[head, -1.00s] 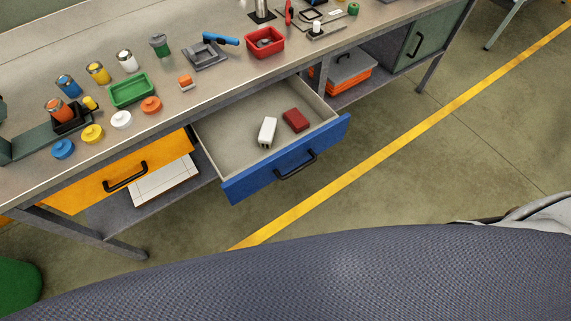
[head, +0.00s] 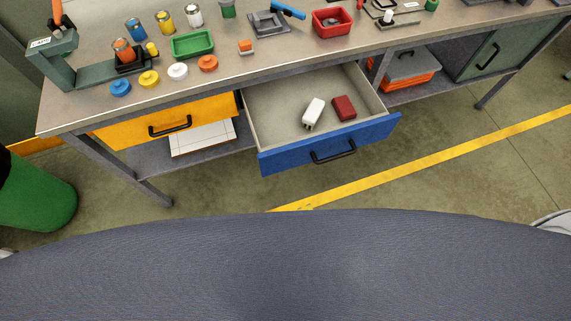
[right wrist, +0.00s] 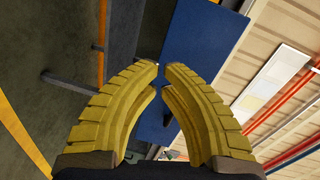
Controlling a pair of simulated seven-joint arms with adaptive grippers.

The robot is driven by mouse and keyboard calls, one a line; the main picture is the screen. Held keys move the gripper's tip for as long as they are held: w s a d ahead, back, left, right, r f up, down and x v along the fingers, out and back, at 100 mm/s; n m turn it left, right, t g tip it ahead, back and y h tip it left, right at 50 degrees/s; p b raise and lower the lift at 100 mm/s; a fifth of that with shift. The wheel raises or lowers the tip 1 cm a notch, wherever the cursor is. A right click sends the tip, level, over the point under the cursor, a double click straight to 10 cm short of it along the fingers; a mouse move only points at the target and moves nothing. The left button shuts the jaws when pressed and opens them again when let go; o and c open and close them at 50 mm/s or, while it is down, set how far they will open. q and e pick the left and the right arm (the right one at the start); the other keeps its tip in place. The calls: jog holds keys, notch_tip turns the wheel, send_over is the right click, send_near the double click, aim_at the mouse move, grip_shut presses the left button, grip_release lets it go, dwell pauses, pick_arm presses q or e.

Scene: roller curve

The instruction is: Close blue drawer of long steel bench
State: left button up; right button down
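The blue drawer (head: 334,146) of the long steel bench (head: 75,108) is pulled well out in the head view, its black handle (head: 333,153) facing me. A white block (head: 313,112) and a dark red block (head: 344,107) lie inside it. My right gripper (right wrist: 161,68) shows in the right wrist view: its yellow ribbed fingers curve together, tips almost meeting, with nothing between them. Neither gripper can be made out in the head view, so their place relative to the drawer is not shown. A blue panel (right wrist: 195,60) lies beyond the right fingertips; I cannot tell if it is the drawer.
A yellow-orange drawer (head: 180,120) sits shut left of the blue one. Jars, lids, a green tray (head: 192,44) and a red bin (head: 333,22) stand on the benchtop. A green barrel (head: 40,195) is at left. The floor (head: 470,180) before the drawer looks clear.

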notch_tip(320, 180, up, 6)
jog(key=m+t, duration=0.2)
send_near(289, 161)
jog(key=x, duration=0.8)
jog(key=shift+a+r, duration=0.1)
jog(key=shift+r, duration=0.05)
jog(key=shift+w, duration=0.2)
